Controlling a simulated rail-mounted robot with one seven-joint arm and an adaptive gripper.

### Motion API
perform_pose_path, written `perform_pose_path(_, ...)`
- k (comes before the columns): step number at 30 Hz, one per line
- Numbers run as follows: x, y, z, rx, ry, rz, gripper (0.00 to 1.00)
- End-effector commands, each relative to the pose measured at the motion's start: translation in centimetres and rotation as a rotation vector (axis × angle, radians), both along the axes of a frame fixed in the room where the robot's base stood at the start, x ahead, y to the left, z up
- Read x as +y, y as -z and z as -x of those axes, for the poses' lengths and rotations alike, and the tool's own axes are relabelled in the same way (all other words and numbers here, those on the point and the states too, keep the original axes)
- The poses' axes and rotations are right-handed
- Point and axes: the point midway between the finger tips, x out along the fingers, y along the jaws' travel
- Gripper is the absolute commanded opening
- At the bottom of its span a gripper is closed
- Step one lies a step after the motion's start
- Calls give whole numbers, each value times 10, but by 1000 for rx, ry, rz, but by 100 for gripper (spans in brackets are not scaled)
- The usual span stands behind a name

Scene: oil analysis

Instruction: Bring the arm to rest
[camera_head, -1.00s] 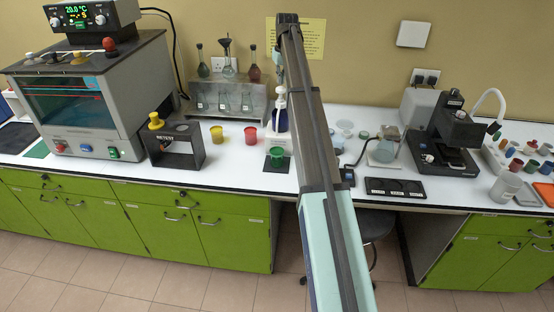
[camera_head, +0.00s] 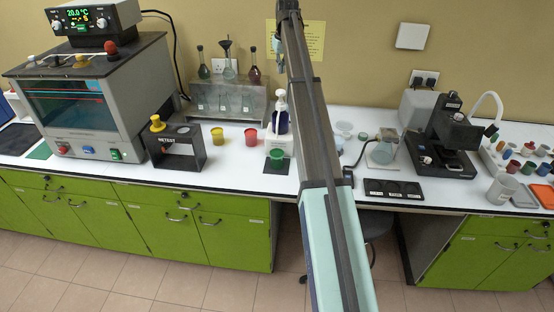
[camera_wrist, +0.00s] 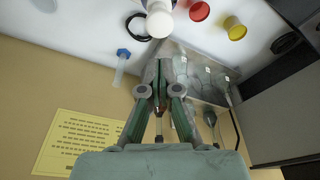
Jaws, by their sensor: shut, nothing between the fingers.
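My arm (camera_head: 326,165) stretches up and away across the middle of the head view, raised over the white bench (camera_head: 235,172) and in front of the wall. In the wrist view my gripper (camera_wrist: 163,64) is shut and its fingers meet with nothing between them. A white pump bottle (camera_head: 279,120) stands on the bench just left of the arm; its white top (camera_wrist: 159,20) lies beyond the fingertips in the wrist view, apart from them as far as I can tell. The gripper is hard to make out in the head view.
Yellow cup (camera_head: 217,135), red cup (camera_head: 251,136) and green cup (camera_head: 277,157) stand left of the arm. A glassware rack (camera_head: 228,101) stands behind them. A microscope-like instrument (camera_head: 446,140) is at the right. A yellow notice (camera_wrist: 80,143) is on the wall.

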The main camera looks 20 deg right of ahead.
Motion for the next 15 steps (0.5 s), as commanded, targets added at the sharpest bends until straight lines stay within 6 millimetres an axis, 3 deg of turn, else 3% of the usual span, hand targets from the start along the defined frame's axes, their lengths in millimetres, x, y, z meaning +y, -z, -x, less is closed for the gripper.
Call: perform_pose_path(15,3,2,2,2,0,-1,0)
